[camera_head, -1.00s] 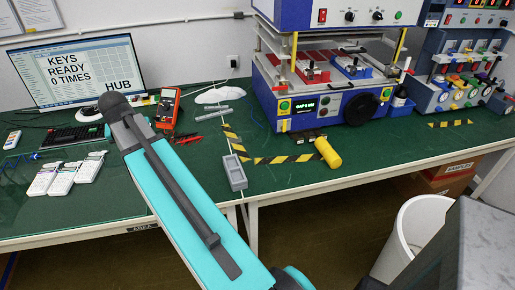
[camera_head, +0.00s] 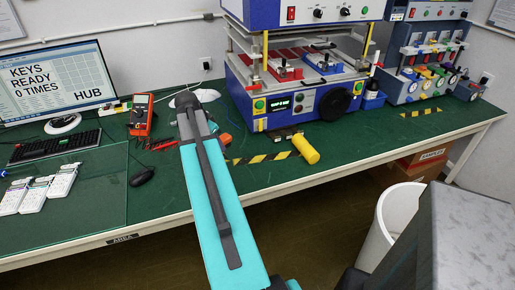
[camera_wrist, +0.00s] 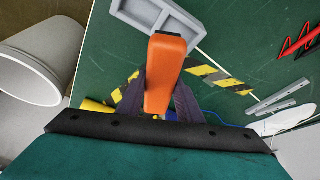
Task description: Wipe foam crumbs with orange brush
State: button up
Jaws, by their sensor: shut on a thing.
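In the wrist view my gripper (camera_wrist: 165,100) has its dark fingers closed on both sides of the orange brush (camera_wrist: 166,65). The brush's rounded orange body points away from my wrist, above the green bench top; its bristles do not show. In the head view my teal arm hides most of the gripper. A small orange patch beside the arm looks like the brush (camera_head: 225,139). I cannot make out separate foam crumbs. A pale patch lies at the right of the wrist view, too unclear to name.
A grey tray (camera_wrist: 160,14) lies near the brush. Yellow-black tape (camera_head: 262,158) and a yellow cylinder (camera_head: 305,149) are right of my arm, before the blue test machine (camera_head: 290,85). A white bin (camera_head: 392,220) stands below.

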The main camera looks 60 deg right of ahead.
jog(key=s+d+f+m+g, duration=0.1)
jog(key=s+d+f+m, duration=0.1)
jog(key=s+d, duration=0.2)
jog(key=s+d+f+m+g+y, duration=0.1)
jog(key=s+d+m, duration=0.2)
jog(key=s, duration=0.6)
jog(key=shift+s+d+f+m, duration=0.3)
jog(key=shift+d+f, duration=0.1)
jog(key=shift+d, duration=0.45)
jog(key=shift+f, duration=0.15)
